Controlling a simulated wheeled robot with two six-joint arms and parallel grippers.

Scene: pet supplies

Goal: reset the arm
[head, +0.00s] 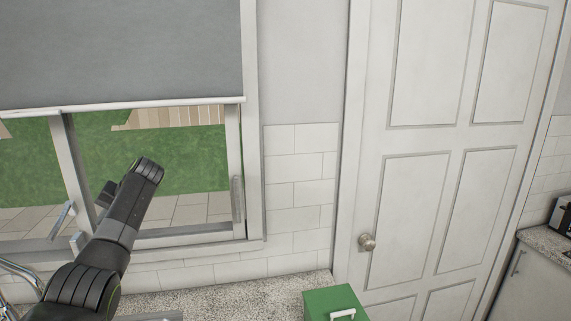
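My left arm comes in from the lower left, rises in front of the window and bends at its top. A dark part of it shows behind the bend. Two small pale metal pieces show left of the arm, and I cannot tell whether they are my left gripper's fingertips or window fittings. I see nothing held. My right arm and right gripper are not in view.
A window (185,240) with a grey blind (120,50) stands behind the arm. A speckled counter (225,301) runs below, with a green box (325,301) with a white handle at its front. A closed white door (420,140) is at right, beside another counter (548,237).

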